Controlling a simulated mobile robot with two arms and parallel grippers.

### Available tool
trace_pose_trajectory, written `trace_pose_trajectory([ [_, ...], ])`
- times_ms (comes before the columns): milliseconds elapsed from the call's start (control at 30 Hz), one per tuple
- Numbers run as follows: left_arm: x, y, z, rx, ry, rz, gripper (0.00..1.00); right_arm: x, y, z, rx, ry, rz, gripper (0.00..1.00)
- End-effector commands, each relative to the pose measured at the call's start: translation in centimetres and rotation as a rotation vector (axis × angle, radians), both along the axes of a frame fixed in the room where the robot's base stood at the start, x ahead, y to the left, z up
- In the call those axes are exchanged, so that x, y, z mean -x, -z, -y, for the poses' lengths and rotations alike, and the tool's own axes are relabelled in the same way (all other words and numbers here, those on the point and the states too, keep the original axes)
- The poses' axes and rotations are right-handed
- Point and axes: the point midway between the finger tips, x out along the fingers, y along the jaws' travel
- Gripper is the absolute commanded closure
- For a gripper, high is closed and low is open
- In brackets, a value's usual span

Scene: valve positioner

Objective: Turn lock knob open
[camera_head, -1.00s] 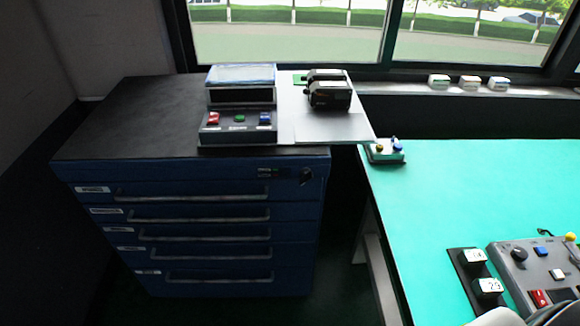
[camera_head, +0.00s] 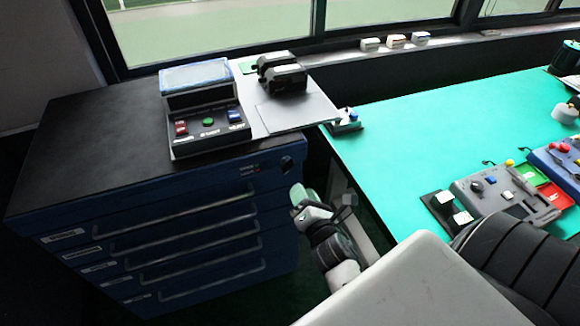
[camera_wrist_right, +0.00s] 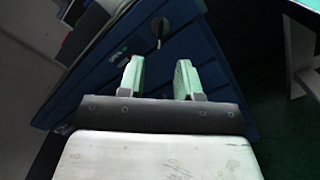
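The lock knob (camera_head: 287,164) is a small dark knob on the front of the blue cabinet (camera_head: 150,205), at its upper right corner. It also shows at the top of the right wrist view (camera_wrist_right: 160,28), beyond the fingers. My right gripper (camera_head: 300,198) is in front of the cabinet, just below and to the right of the knob. In the right wrist view its two green-padded fingers (camera_wrist_right: 158,78) are apart with nothing between them, not touching the knob. My left gripper is not in view.
A control box with coloured buttons (camera_head: 208,125) and a black device (camera_head: 281,73) on a pale plate stand on the cabinet. The green table (camera_head: 410,130) is to the right, with panels on it. A narrow dark gap separates cabinet and table.

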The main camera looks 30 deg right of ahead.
Motion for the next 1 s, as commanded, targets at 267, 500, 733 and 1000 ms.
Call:
trace_pose_trajectory([
  [267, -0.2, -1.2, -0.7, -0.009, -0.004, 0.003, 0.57, -5.4, -0.3, 1.3, -0.005, 0.000, 0.003, 0.66],
  [500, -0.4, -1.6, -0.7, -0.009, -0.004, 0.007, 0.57, -8.3, -0.1, 2.0, -0.005, 0.000, 0.000, 0.66],
  [733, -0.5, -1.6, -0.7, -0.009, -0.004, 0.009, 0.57, -9.0, 0.0, 2.2, -0.006, -0.001, -0.001, 0.66],
  [1000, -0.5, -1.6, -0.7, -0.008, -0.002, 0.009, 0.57, -9.0, 0.0, 2.1, -0.006, -0.001, -0.001, 0.83],
])
